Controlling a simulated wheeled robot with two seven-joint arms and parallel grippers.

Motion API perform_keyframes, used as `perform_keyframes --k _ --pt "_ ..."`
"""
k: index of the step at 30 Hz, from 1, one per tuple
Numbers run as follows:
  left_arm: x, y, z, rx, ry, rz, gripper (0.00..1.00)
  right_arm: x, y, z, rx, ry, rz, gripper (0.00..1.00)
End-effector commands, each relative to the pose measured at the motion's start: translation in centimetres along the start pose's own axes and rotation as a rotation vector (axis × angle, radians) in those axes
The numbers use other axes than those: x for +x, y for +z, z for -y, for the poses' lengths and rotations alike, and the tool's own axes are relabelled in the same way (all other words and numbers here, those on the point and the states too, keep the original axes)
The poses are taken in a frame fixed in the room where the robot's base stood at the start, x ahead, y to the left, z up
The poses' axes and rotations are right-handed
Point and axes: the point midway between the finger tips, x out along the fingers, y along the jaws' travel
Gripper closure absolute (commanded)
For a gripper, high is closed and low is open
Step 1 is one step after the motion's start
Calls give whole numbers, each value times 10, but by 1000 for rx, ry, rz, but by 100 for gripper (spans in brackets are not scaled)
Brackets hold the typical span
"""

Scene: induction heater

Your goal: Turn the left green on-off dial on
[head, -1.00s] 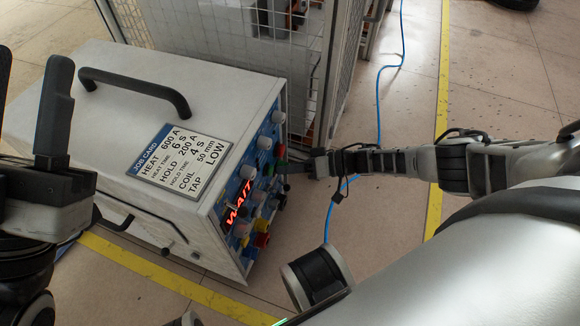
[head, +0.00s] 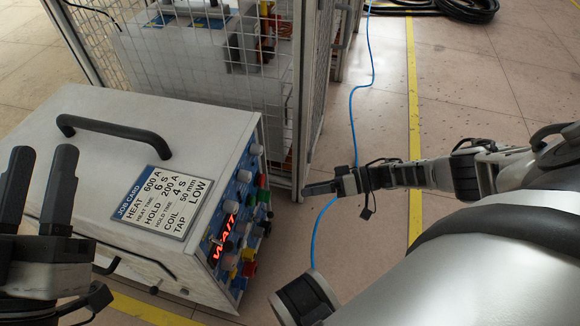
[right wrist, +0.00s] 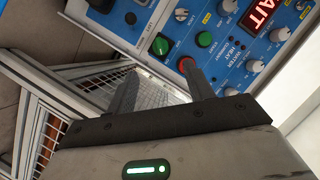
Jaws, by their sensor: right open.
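The control panel is on the right face of a white heater box (head: 95,130) in the head view. In the right wrist view a round green dial (right wrist: 160,45) sits on the blue panel (right wrist: 225,60), with a red button (right wrist: 186,64) and a smaller green button (right wrist: 204,39) beside it. The dial's setting is too small to tell. My right gripper (head: 308,189) is open and empty, apart from the panel, to its right; its two fingers (right wrist: 161,72) point towards the panel. My left gripper (head: 42,150) is open and empty at the left edge, in front of the box.
A red display (head: 224,238) reads WAIT. Several white, yellow and red knobs crowd the panel. A job card (head: 165,200) lies on the box top near a black handle (head: 115,130). A mesh cage (head: 310,90) stands behind. A blue cable (head: 352,110) crosses the open floor.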

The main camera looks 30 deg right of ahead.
Motion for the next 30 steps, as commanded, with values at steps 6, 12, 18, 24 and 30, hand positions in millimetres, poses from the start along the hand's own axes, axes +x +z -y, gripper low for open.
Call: perform_keyframes --k 6,12,18,24,30 --pt "-2 6 0 -42 -13 39 64 -36 1 -1 1 3 1 48" --pt "-2 7 0 -51 -15 48 64 -46 1 0 0 1 1 48" --pt "-2 7 0 -52 -15 48 64 -47 1 0 0 1 0 48" --pt "-2 7 0 -52 -15 48 64 -46 1 0 0 1 0 48" --pt "-2 7 1 -51 -16 47 64 -46 1 0 1 0 0 48"
